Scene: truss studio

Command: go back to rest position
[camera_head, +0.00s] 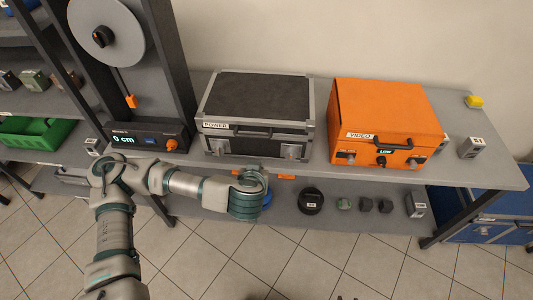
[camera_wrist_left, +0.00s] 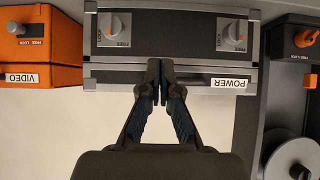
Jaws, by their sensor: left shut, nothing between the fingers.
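In the head view my left arm comes in from the left and reaches across in front of the grey-and-black POWER case (camera_head: 262,104). The fingers of my left gripper are hidden there behind its own wrist. In the left wrist view my left gripper (camera_wrist_left: 161,92) is shut and empty. My right gripper is in neither view.
An orange VIDEO case (camera_head: 385,110) stands right of the POWER case on the grey shelf (camera_head: 465,135). A display box reading 0 cm (camera_head: 150,137) is at left. A lower shelf holds a black round item (camera_head: 311,201) and several small blocks. A green bin (camera_head: 35,133) is far left.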

